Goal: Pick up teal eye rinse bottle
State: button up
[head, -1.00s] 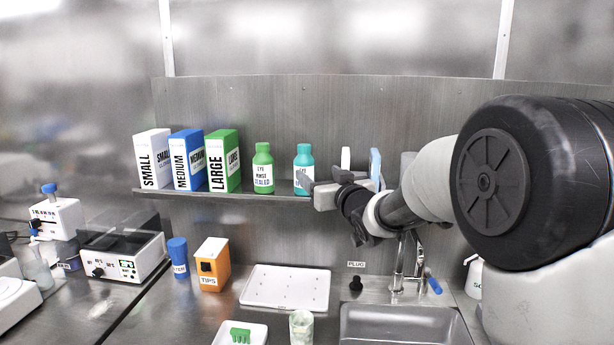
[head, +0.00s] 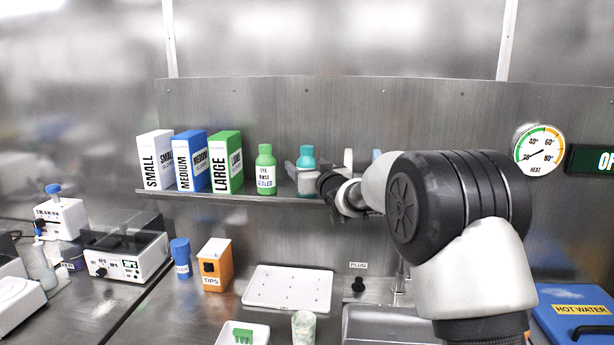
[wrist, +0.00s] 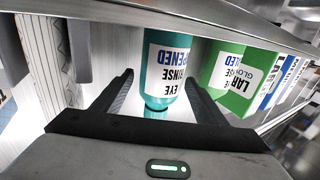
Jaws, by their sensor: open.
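The teal eye rinse bottle (head: 307,153) stands upright on the wall shelf, right of the green bottle (head: 265,170). My gripper (head: 305,172) is at the shelf, in front of the teal bottle, and hides its lower part in the head view. In the wrist view, which looks upside down, the teal bottle (wrist: 157,86) shows between the two fingers of my open gripper (wrist: 160,82). Its label there reads eye rinse opened. I cannot tell whether either finger touches it.
Small, medium and large glove boxes (head: 222,163) stand at the left of the shelf (head: 240,198). The green bottle is close beside my gripper. Below are a white tray (head: 288,288), an orange tips box (head: 215,264) and a sink.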

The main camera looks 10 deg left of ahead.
aim_at(308, 147)
jog(key=c, duration=1.3)
notch_tip(308, 147, up, 10)
jog(key=shift+r+p, duration=0.1)
jog(key=shift+p, duration=0.9)
jog(key=shift+s+d, duration=0.1)
jog(key=shift+s, duration=0.05)
